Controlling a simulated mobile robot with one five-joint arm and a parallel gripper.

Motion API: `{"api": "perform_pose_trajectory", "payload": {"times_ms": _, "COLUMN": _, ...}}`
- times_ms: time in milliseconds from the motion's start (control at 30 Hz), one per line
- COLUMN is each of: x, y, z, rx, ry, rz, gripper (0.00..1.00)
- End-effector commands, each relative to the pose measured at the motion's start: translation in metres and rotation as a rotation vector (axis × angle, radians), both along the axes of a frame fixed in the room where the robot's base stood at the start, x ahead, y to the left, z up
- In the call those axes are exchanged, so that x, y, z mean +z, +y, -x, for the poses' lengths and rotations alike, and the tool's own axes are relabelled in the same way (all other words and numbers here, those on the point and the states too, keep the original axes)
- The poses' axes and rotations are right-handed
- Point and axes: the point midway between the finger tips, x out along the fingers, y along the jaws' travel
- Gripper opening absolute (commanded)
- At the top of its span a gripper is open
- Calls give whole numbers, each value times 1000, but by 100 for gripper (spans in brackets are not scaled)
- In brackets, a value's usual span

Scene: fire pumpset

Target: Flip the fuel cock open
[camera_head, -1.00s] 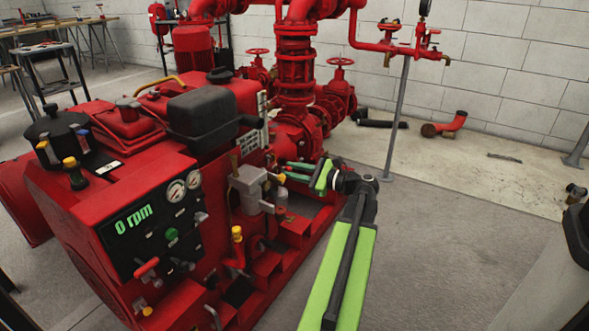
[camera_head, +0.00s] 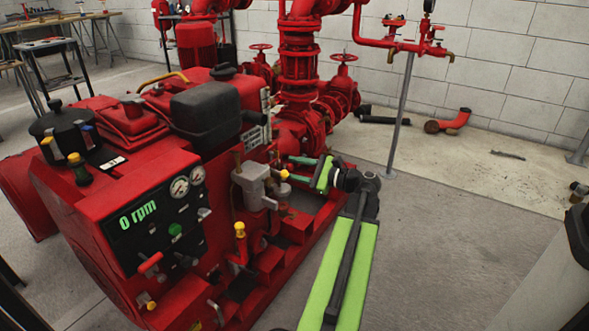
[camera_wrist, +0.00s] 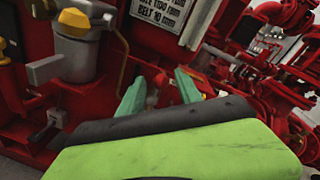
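A grey fuel filter unit (camera_head: 251,184) with a small lever is mounted on the side of the red engine. A yellow knob (camera_head: 284,174) shows at its right side, close to my gripper (camera_head: 291,168). Which of these parts is the fuel cock I cannot tell for certain. In the wrist view the filter (camera_wrist: 75,57) is at upper left, with a yellow knob (camera_wrist: 74,18) at its top and a grey lever (camera_wrist: 45,68) below. My gripper (camera_wrist: 160,82) has its two green fingers apart, with nothing visible between them. It is right of the filter, apart from the lever.
The control panel (camera_head: 160,220) reads 0 rpm. A yellow-capped red pipe (camera_head: 239,232) rises in front of the filter. Red pump pipework (camera_head: 298,75) stands behind my gripper. The floor (camera_head: 450,230) to the right is clear.

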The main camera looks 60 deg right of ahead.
Motion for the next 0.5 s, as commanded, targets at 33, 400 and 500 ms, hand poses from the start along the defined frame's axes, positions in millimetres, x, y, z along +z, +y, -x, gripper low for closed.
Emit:
{"api": "perform_pose_trajectory", "payload": {"times_ms": 33, "x": 0, "y": 0, "z": 0, "rx": 0, "ry": 0, "rz": 0, "gripper": 45}}
{"api": "perform_pose_trajectory", "payload": {"times_ms": 400, "x": 1, "y": -2, "z": 10, "rx": -4, "ry": -1, "rz": -1, "gripper": 45}}
{"api": "perform_pose_trajectory", "payload": {"times_ms": 500, "x": 3, "y": -4, "z": 30, "rx": -6, "ry": 0, "rz": -1, "gripper": 45}}
